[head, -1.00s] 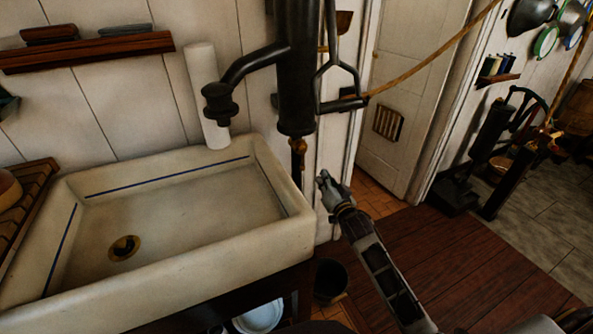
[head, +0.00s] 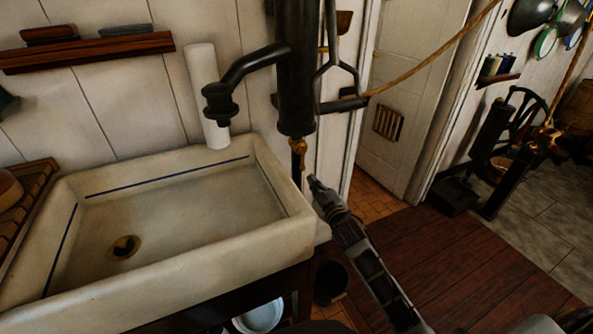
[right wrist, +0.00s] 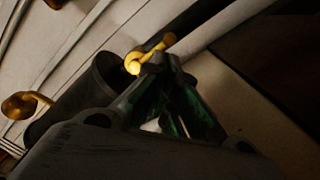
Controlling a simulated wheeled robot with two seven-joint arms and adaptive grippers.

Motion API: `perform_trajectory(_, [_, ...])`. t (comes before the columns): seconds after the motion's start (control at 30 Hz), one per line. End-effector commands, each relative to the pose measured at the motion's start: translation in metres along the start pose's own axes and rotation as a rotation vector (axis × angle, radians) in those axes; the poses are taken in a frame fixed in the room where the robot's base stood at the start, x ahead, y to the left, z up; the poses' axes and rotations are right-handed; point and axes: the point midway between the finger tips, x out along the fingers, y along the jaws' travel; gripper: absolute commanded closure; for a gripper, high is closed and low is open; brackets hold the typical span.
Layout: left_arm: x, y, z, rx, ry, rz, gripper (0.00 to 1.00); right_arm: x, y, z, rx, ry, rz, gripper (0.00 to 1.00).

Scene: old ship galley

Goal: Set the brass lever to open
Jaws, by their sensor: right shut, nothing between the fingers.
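The brass lever (head: 299,147) is small and sits at the lower end of the dark pump body (head: 296,85), beside the sink's right rim. In the right wrist view the lever (right wrist: 135,65) shows as a bright yellow curved piece right by my fingertips. My right gripper (head: 313,182) is shut and empty, just below and to the right of the lever. In the right wrist view its dark green fingers (right wrist: 166,64) meet at the tips, very close to the lever; I cannot tell whether they touch it. My left gripper is out of view.
The pale sink (head: 160,271) fills the left, with the black spout (head: 235,75) above it. A dark bucket (head: 330,280) stands on the floor below my right arm. A rope (head: 430,66) runs from the pump handle to the upper right.

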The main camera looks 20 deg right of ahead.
Motion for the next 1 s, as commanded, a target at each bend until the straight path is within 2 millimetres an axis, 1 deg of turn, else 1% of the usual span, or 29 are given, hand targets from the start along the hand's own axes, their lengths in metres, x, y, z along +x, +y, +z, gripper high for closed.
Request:
perform_trajectory(0.2, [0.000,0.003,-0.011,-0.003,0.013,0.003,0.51,-0.002,-0.007,-0.004,-0.240,0.005,-0.006,1.00])
perform_trajectory(0.37, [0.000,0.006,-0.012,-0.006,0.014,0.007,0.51,-0.003,-0.011,-0.007,-0.413,0.009,-0.009,1.00])
perform_trajectory(0.53, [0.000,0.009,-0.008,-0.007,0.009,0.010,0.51,-0.005,-0.015,-0.010,-0.586,0.014,-0.011,1.00])
perform_trajectory(0.7, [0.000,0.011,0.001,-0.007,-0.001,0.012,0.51,-0.006,-0.019,-0.013,-0.743,0.019,-0.013,1.00])
perform_trajectory(0.9, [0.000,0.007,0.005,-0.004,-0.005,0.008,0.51,-0.007,-0.022,-0.015,-0.884,0.023,-0.013,1.00])
perform_trajectory(1.0, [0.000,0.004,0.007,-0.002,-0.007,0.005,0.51,-0.008,-0.023,-0.016,-0.923,0.025,-0.013,1.00])
